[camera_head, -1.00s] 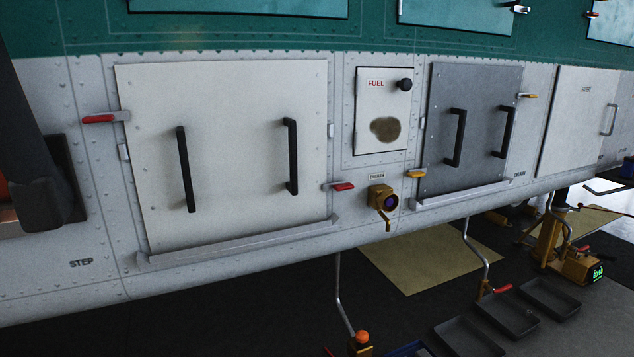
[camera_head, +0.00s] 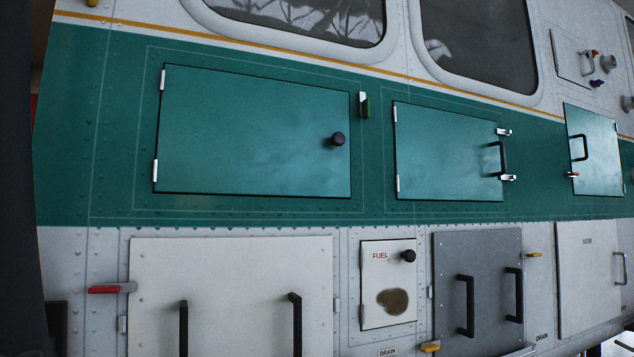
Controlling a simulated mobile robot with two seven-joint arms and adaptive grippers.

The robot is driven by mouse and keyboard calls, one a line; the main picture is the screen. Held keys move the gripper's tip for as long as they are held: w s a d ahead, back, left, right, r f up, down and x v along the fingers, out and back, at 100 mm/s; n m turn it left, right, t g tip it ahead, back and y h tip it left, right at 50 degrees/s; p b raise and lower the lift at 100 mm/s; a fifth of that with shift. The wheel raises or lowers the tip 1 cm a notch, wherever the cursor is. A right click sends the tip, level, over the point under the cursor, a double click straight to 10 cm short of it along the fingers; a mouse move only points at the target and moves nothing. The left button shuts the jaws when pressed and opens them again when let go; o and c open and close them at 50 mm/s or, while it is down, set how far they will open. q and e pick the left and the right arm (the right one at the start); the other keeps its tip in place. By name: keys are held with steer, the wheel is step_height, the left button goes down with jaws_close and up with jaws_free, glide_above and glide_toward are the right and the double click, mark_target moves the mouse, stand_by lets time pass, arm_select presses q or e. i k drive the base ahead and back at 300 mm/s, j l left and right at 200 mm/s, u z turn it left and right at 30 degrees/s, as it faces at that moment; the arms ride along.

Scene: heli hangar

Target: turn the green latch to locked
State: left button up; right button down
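The green latch (camera_head: 365,105) is at the upper right edge of the large teal door (camera_head: 250,135), on the teal band of the helicopter's side. Neither of my grippers shows in the head view.
A smaller teal door (camera_head: 447,152) with a black handle is right of the latch. Below are a white panel (camera_head: 230,290) with two black handles, a red latch (camera_head: 104,290), a FUEL door (camera_head: 388,284) and a grey panel (camera_head: 480,285). Windows are above.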

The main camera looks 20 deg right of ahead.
mark_target(365, 111)
steer(key=l+u, duration=0.2)
steer(key=l, duration=0.8)
steer(key=l+u, duration=0.15)
steer(key=l, duration=0.8)
steer(key=l+u, duration=0.2)
steer(key=l, duration=0.8)
steer(key=k, duration=0.05)
